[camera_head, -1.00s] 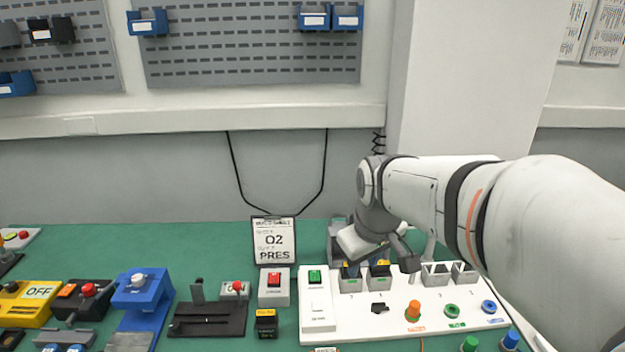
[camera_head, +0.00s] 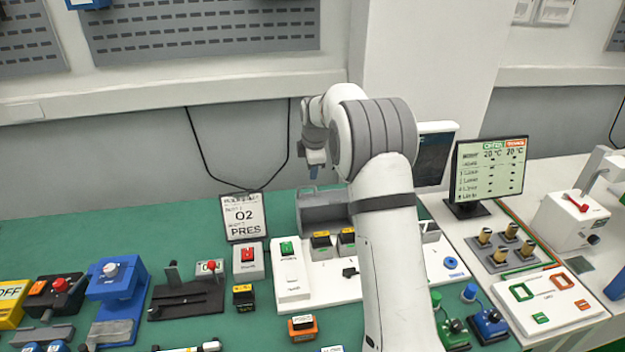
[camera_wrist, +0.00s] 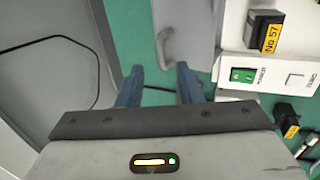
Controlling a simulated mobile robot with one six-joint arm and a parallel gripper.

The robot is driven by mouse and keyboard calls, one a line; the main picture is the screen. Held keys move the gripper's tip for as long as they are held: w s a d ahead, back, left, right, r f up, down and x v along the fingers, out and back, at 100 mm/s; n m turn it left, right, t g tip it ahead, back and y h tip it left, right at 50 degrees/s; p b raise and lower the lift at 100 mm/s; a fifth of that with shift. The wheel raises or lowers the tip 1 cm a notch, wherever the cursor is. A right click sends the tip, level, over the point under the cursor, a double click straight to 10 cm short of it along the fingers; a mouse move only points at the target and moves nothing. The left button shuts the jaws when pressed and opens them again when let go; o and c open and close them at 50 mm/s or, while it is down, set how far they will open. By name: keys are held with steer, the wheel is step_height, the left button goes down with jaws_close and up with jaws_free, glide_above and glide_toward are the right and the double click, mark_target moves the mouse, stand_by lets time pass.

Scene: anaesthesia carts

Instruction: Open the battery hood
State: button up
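The grey battery hood (camera_head: 322,203) stands at the back of the white panel (camera_head: 330,284), behind two yellow-topped black batteries (camera_head: 347,238). In the wrist view the hood (camera_wrist: 196,25) is a smooth grey surface with a curved handle (camera_wrist: 163,48) on it. I cannot tell how far the hood is raised. My gripper (camera_head: 313,174) hangs above and behind the hood, pointing down. In the wrist view my gripper (camera_wrist: 159,72) has its two blue fingers apart, with nothing between them. The handle lies just ahead of the fingertips; contact is not clear.
The O2 PRES sign (camera_head: 244,217) and a red-button box (camera_head: 249,260) stand left of the panel. A monitor (camera_head: 489,170) stands at right. My arm hides part of the panel.

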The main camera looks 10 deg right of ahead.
steer(key=p, duration=0.2)
glide_above(311, 196)
step_height(311, 196, down, 7)
steer(key=shift+r, duration=0.1)
jaws_close()
stand_by(0.5)
